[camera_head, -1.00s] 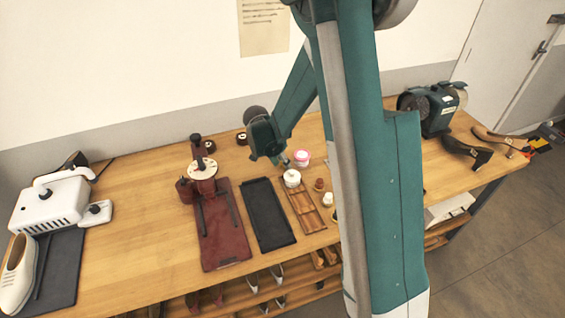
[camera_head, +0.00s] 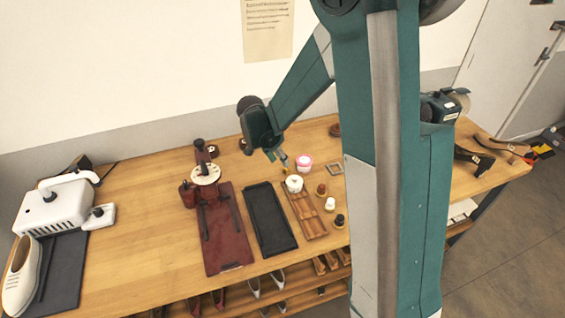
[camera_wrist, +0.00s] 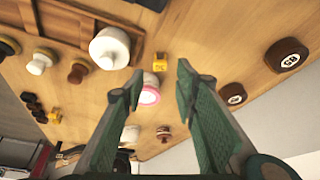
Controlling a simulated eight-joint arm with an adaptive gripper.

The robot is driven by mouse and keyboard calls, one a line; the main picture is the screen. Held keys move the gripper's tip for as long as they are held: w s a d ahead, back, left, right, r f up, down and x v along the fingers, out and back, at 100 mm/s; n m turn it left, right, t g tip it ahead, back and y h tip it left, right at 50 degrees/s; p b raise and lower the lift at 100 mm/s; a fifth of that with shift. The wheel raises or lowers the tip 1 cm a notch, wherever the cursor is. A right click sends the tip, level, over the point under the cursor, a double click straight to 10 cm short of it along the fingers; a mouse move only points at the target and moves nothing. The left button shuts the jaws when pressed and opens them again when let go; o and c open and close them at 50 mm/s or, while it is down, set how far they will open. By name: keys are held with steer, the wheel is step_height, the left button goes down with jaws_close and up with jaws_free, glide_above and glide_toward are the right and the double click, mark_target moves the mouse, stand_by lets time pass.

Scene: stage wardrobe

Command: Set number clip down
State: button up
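My gripper (camera_head: 283,163) is above the back middle of the bench, close to the white jar and the pink-lidded jar. In the wrist view its two fingers (camera_wrist: 157,85) are spread apart with nothing held between them. A small yellow piece (camera_wrist: 160,62) lies on the wood beside the white jar (camera_wrist: 109,48); it may be the number clip, but I cannot read a number on it. I cannot make out the clip in the head view.
The wooden tray (camera_head: 318,233) is right of a black tray (camera_head: 271,242) and a dark red stand (camera_head: 226,255). Small bottles (camera_head: 330,204) stand at its right. Dark round tins (camera_wrist: 286,54) are on the bench. Bare wood (camera_head: 150,180) lies at left of the stand.

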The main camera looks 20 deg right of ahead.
steer(key=shift+v, duration=2.4)
steer(key=s+r+n+t+y, duration=0.2)
steer(key=s+r+n, duration=0.4)
steer(key=s+r, duration=0.8)
steer(key=s+a+r+n+t+y, duration=0.2)
steer(key=s+n, duration=0.5)
steer(key=s, duration=1)
steer(key=shift+a+r+t, duration=0.5)
steer(key=shift+r+t, duration=0.1)
steer(key=shift+t, duration=0.1)
steer(key=shift+s, duration=0.1)
steer(key=shift+f+b, duration=1.3)
steer(key=shift+f, duration=0.1)
